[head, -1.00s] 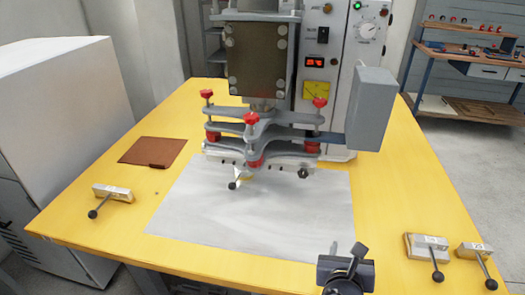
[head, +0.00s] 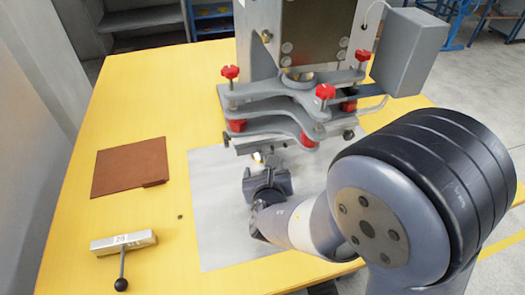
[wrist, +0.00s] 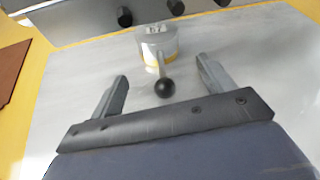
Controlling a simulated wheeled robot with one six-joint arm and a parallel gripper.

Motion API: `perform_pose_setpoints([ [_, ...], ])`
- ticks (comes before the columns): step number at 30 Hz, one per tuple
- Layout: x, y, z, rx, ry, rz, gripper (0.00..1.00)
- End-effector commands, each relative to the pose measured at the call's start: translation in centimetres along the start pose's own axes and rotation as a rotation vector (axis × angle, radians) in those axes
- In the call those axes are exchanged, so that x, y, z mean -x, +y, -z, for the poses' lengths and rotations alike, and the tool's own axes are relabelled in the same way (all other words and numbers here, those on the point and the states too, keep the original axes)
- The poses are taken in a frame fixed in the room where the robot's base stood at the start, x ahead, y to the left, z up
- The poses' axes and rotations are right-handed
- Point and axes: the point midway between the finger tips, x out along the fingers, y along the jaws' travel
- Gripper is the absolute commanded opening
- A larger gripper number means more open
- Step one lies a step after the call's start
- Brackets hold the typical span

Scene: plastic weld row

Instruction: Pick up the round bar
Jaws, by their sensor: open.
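The round bar (wrist: 157,44) is a short pale metal cylinder with a number on top, a yellowish lower edge and a thin handle ending in a black ball. In the wrist view it stands on the grey sheet (wrist: 75,75), close to the press. My gripper (wrist: 162,70) is open, its two fingers apart on either side of the handle's line. The bar's body is beyond the fingertips, and nothing is held.
The press (head: 285,105) with red knobs stands just behind the bar. A rectangular bar with a ball handle (head: 124,241) lies at the left, below a brown pad (head: 130,168).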

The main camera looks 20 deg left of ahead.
Motion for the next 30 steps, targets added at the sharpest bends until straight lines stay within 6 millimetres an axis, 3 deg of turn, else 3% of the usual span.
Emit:
perform_pose_setpoints([
  [5, -1.2, 0.0, 0.0, 0.0, 0.0, 0.0, 0.77],
  [15, -5.6, 0.1, -0.1, 0.0, 0.0, 0.001, 0.77],
  [24, -6.0, 0.1, -0.2, 0.001, 0.0, -0.001, 0.77],
  [30, -6.0, 0.1, -0.2, 0.001, 0.0, 0.0, 0.61],
])
